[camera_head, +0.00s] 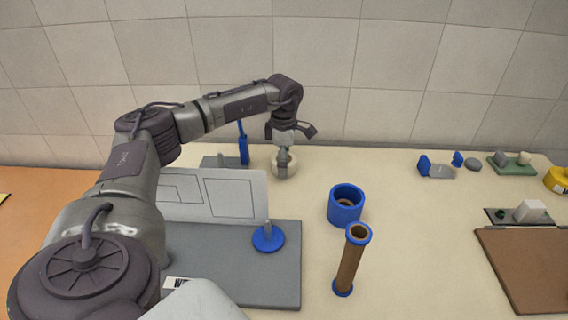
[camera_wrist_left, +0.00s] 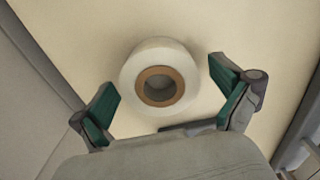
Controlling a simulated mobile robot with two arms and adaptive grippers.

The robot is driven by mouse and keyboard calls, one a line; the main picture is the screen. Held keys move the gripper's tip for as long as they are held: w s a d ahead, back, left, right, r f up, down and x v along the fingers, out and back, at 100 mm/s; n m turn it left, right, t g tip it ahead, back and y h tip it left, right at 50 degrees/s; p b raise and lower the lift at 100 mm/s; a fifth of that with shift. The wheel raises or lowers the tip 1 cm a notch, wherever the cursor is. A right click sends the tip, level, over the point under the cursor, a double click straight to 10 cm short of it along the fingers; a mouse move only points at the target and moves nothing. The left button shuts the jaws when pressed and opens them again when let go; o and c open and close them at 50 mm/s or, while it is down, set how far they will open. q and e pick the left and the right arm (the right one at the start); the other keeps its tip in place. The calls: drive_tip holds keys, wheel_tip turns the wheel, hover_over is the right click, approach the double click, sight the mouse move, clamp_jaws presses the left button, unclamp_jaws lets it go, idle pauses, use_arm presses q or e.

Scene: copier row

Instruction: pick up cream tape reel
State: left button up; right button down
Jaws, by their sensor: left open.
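The cream tape reel (camera_head: 284,167) lies on the light tabletop, in the back middle of the head view, just right of the white panel. In the left wrist view the reel (camera_wrist_left: 134,73) shows from above as a cream ring with a brown core. My left gripper (camera_head: 292,134) is over the reel in the head view and hides part of it. In the left wrist view the two green-padded fingers of my left gripper (camera_wrist_left: 165,100) are spread wide, with the reel ahead and between their lines. The gripper is open and empty. My right gripper is not in view.
A white panel (camera_head: 236,196) stands on a grey board near the reel. A blue disc (camera_head: 268,238), blue cup (camera_head: 346,204) and brown tube (camera_head: 351,262) stand nearer me. A blue upright tool (camera_head: 243,148) is left of the reel.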

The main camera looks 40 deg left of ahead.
use_arm(q)
drive_tip(key=c, duration=1.2)
drive_tip(key=shift+r, duration=0.1)
drive_tip(key=shift+r, duration=0.3)
drive_tip(key=r, duration=0.2)
drive_tip(key=d+r+b, duration=0.1)
drive_tip(key=r, duration=0.1)
drive_tip(key=shift+d, duration=0.2)
drive_tip(key=d+r, duration=0.9)
drive_tip(key=d, duration=0.1)
drive_tip(key=shift+d+r+p, duration=0.15)
drive_tip(key=shift+p, duration=0.3)
